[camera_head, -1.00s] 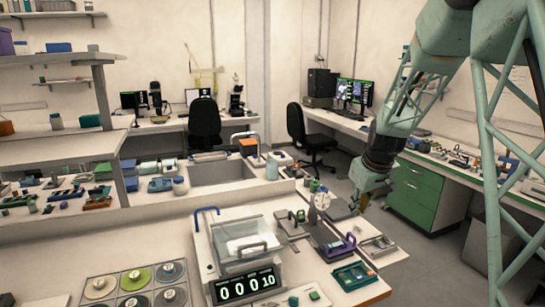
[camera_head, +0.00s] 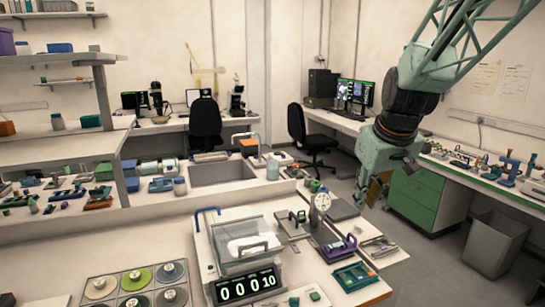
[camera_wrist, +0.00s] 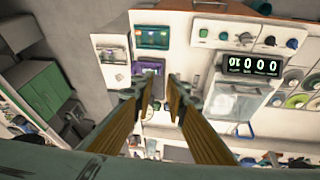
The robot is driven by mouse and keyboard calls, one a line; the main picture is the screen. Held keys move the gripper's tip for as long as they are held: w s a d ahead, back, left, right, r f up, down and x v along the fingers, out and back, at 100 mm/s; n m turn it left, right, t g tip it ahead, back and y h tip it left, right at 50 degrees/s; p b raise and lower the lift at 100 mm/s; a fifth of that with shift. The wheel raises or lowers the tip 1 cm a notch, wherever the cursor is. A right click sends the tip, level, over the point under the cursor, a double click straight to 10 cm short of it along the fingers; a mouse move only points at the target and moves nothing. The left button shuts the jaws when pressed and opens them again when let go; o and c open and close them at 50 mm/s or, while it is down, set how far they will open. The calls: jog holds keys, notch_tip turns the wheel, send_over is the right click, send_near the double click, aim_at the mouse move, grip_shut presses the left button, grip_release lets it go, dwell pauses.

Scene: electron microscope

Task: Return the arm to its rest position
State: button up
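My gripper (camera_head: 376,190) hangs from my green arm at the right of the head view, over the right end of the bench. In the wrist view my gripper (camera_wrist: 161,78) shows two yellowish fingers with a clear gap between them, open and with nothing in it. Below it in the wrist view lie the purple tool (camera_wrist: 149,67) and the teal tray (camera_wrist: 153,37) on the bench, both apart from the fingers. No marked rest position shows.
The glass-lidded box (camera_head: 242,238) with a digital readout (camera_head: 248,286) stands on the near bench (camera_head: 110,240). A dial gauge (camera_head: 322,202), the purple tool and the teal tray (camera_head: 354,276) are right of it. A green drawer cabinet (camera_head: 415,197) and a grey bin (camera_head: 497,243) stand behind right.

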jog(key=s+a+r+m, duration=0.1)
jog(key=s+a+r, duration=0.15)
jog(key=s, duration=0.85)
jog(key=s+a+r, duration=0.1)
jog(key=s+r, duration=0.3)
jog(key=s, duration=0.7)
jog(key=s+a+f+m, duration=0.1)
jog(key=s+m, duration=0.1)
jog(key=s, duration=1.7)
jog(key=shift+g, duration=0.3)
